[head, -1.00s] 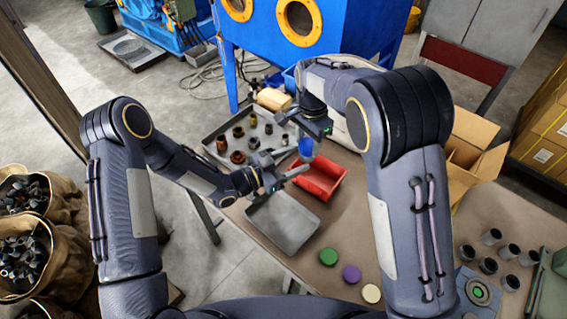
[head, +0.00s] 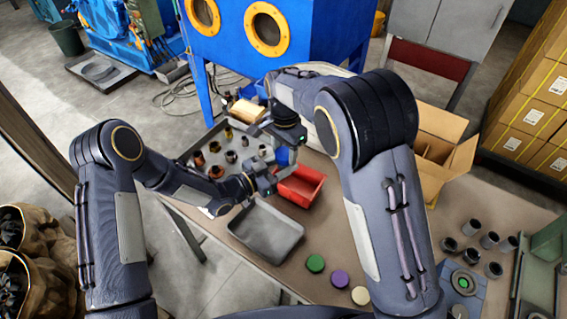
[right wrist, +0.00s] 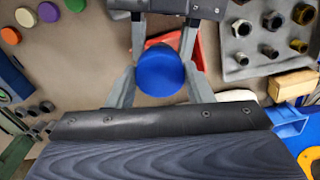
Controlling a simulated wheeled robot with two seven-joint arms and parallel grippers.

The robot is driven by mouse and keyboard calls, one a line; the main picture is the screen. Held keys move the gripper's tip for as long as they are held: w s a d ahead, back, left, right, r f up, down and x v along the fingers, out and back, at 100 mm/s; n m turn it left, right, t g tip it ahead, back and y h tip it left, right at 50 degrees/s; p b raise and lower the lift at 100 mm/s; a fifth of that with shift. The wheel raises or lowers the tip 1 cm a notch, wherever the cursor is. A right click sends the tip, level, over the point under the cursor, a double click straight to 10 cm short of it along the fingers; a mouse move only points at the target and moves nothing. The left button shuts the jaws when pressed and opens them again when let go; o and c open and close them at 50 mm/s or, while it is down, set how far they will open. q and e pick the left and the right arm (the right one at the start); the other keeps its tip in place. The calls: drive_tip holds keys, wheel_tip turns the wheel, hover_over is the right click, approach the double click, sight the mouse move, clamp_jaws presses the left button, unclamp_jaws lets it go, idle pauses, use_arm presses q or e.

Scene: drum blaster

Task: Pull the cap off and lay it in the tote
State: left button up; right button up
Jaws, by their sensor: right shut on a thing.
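The blue cap (right wrist: 160,72) is a round, smooth piece between the fingers of my right gripper (right wrist: 161,88) in the right wrist view. In the head view the blue cap (head: 282,157) shows small below my right gripper (head: 289,141), which is shut on it. My left gripper (head: 270,181) is close beside it; in the right wrist view its fingers (right wrist: 163,50) come from the top, spread apart on either side of the blue cap. Whether they touch it, and what lies under the cap, is hidden. The red tote (head: 318,191) stands on the table just right of both grippers.
An empty grey tray (head: 268,228) lies in front of the red tote. A grey tray (head: 198,150) with several metal fittings is behind. Green (head: 315,263), purple (head: 339,279) and cream (head: 361,296) discs lie near the front edge. Several dark cups (head: 471,256) stand at right.

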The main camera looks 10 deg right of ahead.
sight(285, 153)
use_arm(q)
clamp_jaws()
use_arm(e)
drive_tip(key=shift+r, duration=4.25)
